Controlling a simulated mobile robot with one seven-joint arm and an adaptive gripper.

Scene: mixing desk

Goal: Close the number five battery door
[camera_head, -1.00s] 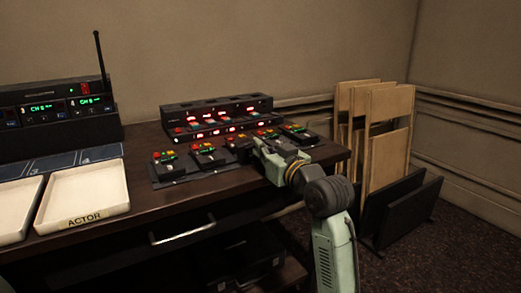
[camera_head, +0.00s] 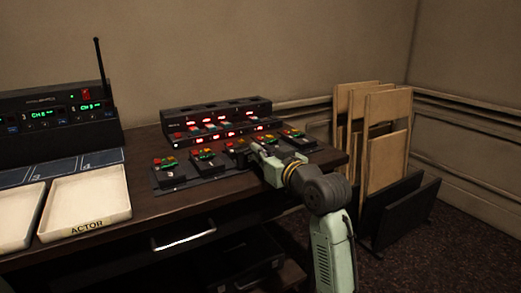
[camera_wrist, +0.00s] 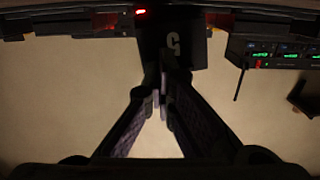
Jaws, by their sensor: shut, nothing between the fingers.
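My gripper (camera_head: 257,150) is over the row of small black battery units at the front of the mixing desk. In the wrist view my gripper (camera_wrist: 163,88) is shut and empty. Its fingertips are close to a black part marked with a 5 (camera_wrist: 173,43), which shows upside down. I cannot tell whether they touch it, or whether its battery door stands open. In the head view the units carry red, orange and green parts. The leftmost unit (camera_head: 167,165) and the rightmost unit (camera_head: 299,139) are in sight; my gripper partly covers the middle ones.
A black rack with red lights (camera_head: 215,108) stands behind the units. A radio receiver with an antenna (camera_head: 60,120) and white trays (camera_head: 85,205), one marked ACTOR, are on the left. Folded wooden boards (camera_head: 383,140) stand right of the desk.

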